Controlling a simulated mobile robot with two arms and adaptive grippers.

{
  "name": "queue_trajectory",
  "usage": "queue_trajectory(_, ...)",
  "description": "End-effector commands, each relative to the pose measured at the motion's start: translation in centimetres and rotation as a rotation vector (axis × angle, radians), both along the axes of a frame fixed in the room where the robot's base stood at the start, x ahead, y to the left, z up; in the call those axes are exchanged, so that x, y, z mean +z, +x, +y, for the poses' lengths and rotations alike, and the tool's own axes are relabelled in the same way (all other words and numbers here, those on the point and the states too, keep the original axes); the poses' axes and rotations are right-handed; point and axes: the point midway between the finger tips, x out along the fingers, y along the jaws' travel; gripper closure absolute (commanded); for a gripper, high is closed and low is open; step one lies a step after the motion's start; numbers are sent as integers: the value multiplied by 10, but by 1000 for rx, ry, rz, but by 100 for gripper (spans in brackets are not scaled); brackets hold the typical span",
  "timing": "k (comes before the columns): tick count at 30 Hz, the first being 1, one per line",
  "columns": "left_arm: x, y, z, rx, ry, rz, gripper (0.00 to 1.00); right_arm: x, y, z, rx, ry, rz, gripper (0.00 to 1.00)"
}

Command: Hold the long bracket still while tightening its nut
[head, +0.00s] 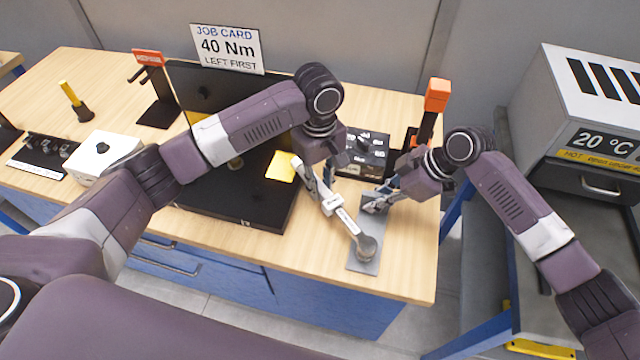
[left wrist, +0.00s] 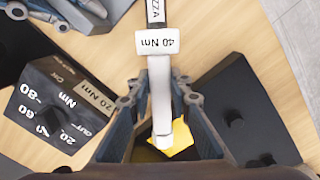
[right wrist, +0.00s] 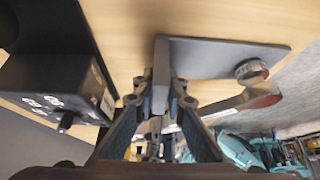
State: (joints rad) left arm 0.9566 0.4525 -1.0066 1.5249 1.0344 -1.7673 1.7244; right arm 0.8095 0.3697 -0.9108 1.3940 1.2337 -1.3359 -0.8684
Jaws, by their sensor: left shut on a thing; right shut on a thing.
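The long bracket is a grey plate (head: 362,262) on the table near its right front, with a grey upright tab (right wrist: 162,75). My right gripper (head: 372,204) is shut on that tab; it also shows in the right wrist view (right wrist: 160,104). My left gripper (head: 322,196) is shut on a torque wrench (head: 345,219) tagged 40 Nm, seen in the left wrist view (left wrist: 160,85). The wrench's round head is over the front of the plate and hides the nut in the head view. The round nut (right wrist: 251,70) shows beside the wrench in the right wrist view; exact seating is unclear.
A black setting box (head: 362,155) stands behind the grippers, beside an orange-topped stand (head: 436,98). The job card (head: 229,48) reads 40 Nm, left first. The table's front edge is close to the plate.

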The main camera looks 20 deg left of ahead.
Motion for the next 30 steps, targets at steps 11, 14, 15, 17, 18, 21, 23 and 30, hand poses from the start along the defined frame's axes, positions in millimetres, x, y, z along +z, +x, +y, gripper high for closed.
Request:
queue_trajectory(11,1,6,-6,-48,0,0,100,0,0,0,1,0,0,100)
queue_trajectory(14,1,7,-7,-58,-1,-1,100,1,0,0,1,0,0,100)
queue_trajectory(15,1,8,-7,-60,0,0,100,1,0,0,1,0,0,100)
queue_trajectory(17,0,8,-7,-61,1,-1,100,1,0,0,1,0,0,100)
queue_trajectory(18,0,8,-7,-61,1,-1,100,1,0,0,1,0,0,100)
queue_trajectory(21,0,8,-7,-61,1,-1,100,1,0,0,1,1,0,100)
queue_trajectory(23,0,8,-7,-61,1,-1,100,1,0,0,1,1,0,100)
queue_trajectory(30,0,9,-8,-70,1,-2,100,1,0,0,1,1,0,100)
